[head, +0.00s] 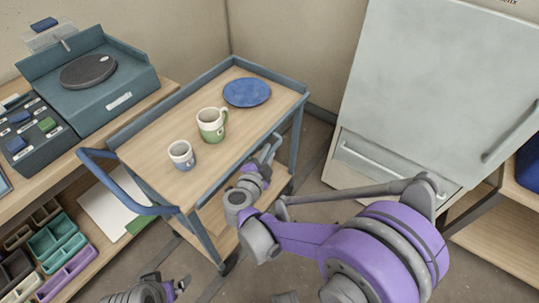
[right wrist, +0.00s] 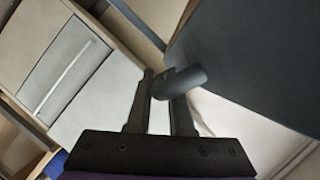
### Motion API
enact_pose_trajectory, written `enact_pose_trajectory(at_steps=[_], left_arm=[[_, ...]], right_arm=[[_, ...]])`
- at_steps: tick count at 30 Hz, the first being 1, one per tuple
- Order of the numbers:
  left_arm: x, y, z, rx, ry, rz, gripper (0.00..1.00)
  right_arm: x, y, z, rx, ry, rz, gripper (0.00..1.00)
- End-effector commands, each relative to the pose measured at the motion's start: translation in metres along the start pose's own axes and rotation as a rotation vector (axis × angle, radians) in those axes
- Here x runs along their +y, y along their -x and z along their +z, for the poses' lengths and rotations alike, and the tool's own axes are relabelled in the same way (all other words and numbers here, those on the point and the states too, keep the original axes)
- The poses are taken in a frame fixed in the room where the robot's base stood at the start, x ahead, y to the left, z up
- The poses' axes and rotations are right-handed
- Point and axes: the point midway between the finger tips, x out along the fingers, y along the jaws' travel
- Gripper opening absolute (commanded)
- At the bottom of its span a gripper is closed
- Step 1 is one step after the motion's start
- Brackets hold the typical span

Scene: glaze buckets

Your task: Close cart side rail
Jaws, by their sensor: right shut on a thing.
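The cart (head: 150,160) has a wooden top, with raised blue-grey rims along its left and far sides. Its right long edge, facing my right arm, shows no raised rim. My right gripper (head: 266,150) is at that edge. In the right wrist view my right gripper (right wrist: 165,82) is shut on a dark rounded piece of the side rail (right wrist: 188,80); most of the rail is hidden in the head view. My left gripper (head: 178,286) is low at the bottom left, apart from the cart; its jaws are too small to judge.
A blue plate (head: 247,92), a green-and-white mug (head: 211,125) and a small cup (head: 181,155) stand on the cart top. A bench with a turntable device (head: 88,72) is at left. A pale cabinet (head: 430,90) stands at right. Floor shows between.

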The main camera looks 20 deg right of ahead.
Motion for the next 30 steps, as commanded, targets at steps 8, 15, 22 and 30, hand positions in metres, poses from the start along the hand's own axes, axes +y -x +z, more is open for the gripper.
enact_pose_trajectory(at_steps=[8,15,22,30], left_arm=[[0.0,0.004,-0.002,0.002,0.0,0.0,1.0],[0.0,0.006,-0.002,0.002,0.0,0.0,1.0],[0.0,0.006,-0.002,0.002,0.0,0.0,1.0],[0.0,0.006,-0.002,0.002,0.0,0.0,1.0]], right_arm=[[-0.01,0.0,0.001,0.001,0.181,0.076,0.0],[-0.014,-0.001,0.003,0.002,0.27,0.114,0.0],[-0.014,-0.001,0.003,0.003,0.303,0.128,0.0],[-0.015,-0.001,0.003,0.003,0.305,0.129,0.0]])
